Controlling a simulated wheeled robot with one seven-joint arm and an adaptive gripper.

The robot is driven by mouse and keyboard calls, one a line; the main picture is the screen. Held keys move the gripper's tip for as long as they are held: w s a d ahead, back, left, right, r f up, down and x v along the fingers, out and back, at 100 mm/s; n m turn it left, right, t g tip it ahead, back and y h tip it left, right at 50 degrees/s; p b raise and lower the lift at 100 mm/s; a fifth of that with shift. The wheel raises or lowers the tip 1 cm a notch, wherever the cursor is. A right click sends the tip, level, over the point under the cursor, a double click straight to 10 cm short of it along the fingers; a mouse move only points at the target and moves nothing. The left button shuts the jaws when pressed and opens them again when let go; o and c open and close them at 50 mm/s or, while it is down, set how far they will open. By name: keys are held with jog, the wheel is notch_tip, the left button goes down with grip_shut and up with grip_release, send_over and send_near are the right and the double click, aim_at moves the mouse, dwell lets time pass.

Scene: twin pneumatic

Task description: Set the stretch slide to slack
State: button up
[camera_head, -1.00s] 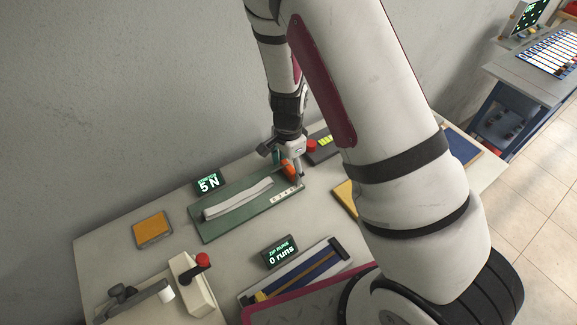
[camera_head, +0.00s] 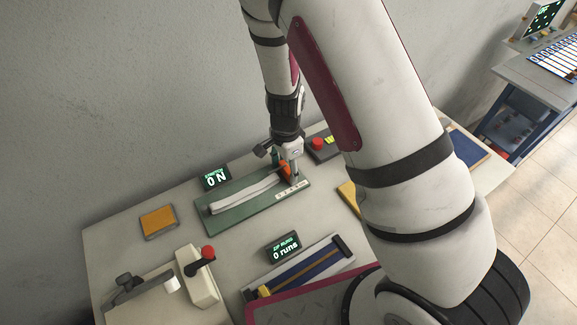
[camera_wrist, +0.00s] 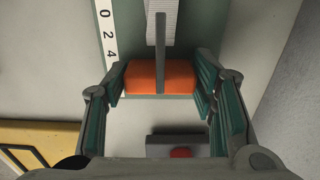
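The stretch slide is an orange block (camera_head: 285,169) at the right end of a green fixture (camera_head: 236,220) with a pale strip (camera_head: 243,194). The stretch display (camera_head: 216,178) reads 0 N. My gripper (camera_head: 287,172) points down over the slide. In the wrist view the orange block (camera_wrist: 160,76) sits between the two finger pads of my gripper (camera_wrist: 160,82). Both pads appear to touch its ends. A number scale (camera_wrist: 106,35) runs along the fixture to the left. In the head view my fingers partly hide the block.
A box with a red button (camera_head: 318,143) stands just behind the fixture. A zip runs display (camera_head: 284,246) and a blue track (camera_head: 306,270) lie in front. A lever with a red knob (camera_head: 208,252) and an orange pad (camera_head: 158,221) are to the left.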

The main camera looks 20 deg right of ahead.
jog(key=shift+o, duration=1.1)
jog(key=shift+r, duration=0.15)
notch_tip(320, 180, up, 12)
notch_tip(320, 180, up, 16)
jog(key=n+t+y, duration=0.2)
jog(key=n, duration=0.5)
send_over(286, 167)
jog(key=s+d, duration=0.1)
jog(key=s, duration=0.7)
jog(key=s+d+r+n+t+h, duration=0.2)
jog(key=s+d+r+n+t, duration=0.1)
jog(key=s+r+n, duration=0.5)
jog(key=s+d+r, duration=0.1)
jog(key=s, duration=0.2)
jog(key=shift+s+t, duration=0.3)
jog(key=shift+s, duration=0.1)
